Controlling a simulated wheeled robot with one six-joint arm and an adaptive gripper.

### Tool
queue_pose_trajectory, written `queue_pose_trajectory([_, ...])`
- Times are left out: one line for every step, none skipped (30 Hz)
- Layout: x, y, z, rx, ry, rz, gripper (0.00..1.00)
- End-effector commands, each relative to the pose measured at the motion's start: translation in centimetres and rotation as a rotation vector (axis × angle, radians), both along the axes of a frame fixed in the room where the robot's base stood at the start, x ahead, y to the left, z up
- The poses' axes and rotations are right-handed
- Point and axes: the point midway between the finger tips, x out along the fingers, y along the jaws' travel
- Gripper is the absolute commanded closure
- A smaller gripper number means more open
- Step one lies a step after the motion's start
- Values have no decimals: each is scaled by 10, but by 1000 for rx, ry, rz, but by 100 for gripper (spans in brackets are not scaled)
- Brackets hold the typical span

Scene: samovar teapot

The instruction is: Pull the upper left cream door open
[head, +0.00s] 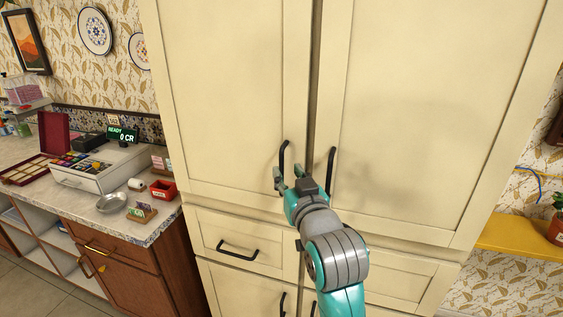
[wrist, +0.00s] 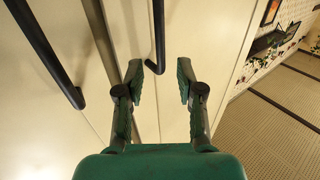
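The upper left cream door (head: 228,90) is a tall flat panel that looks closed, with a narrow dark gap beside the upper right door (head: 420,110). Its black bar handle (head: 283,158) is upright near its lower right corner. My gripper (head: 288,174) is open at the lower end of this handle. The right door's handle (wrist: 45,55) is at the left there, outside the fingers.
Cream drawers with a black handle (head: 238,251) are below the doors. A counter (head: 120,222) at the left holds a cash register (head: 92,170), a metal bowl (head: 112,202) and a red box (head: 163,190). A yellow shelf (head: 515,236) is at the right. Floor (wrist: 275,130) shows beside the cabinet.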

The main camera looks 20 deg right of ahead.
Motion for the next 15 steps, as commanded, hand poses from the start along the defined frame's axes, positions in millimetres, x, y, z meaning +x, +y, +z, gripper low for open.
queue_pose_trajectory([10,-1,0,0,1,-1,63])
queue_pose_trajectory([15,-1,0,0,1,0,63])
queue_pose_trajectory([22,-1,0,0,0,0,63])
queue_pose_trajectory([27,-1,0,0,1,0,63])
queue_pose_trajectory([31,-1,0,0,1,0,63])
queue_pose_trajectory([37,-2,0,0,1,0,63])
queue_pose_trajectory([40,-2,0,0,0,0,63])
queue_pose_trajectory([44,-2,0,0,0,0,63])
queue_pose_trajectory([48,-2,0,0,1,0,63])
queue_pose_trajectory([50,-2,0,0,1,0,63])
queue_pose_trajectory([52,-2,0,0,1,0,63])
queue_pose_trajectory([55,-2,0,0,1,0,63])
queue_pose_trajectory([56,-2,0,0,1,0,63])
queue_pose_trajectory([58,-2,0,0,1,0,63])
queue_pose_trajectory([59,-2,0,0,0,0,63])
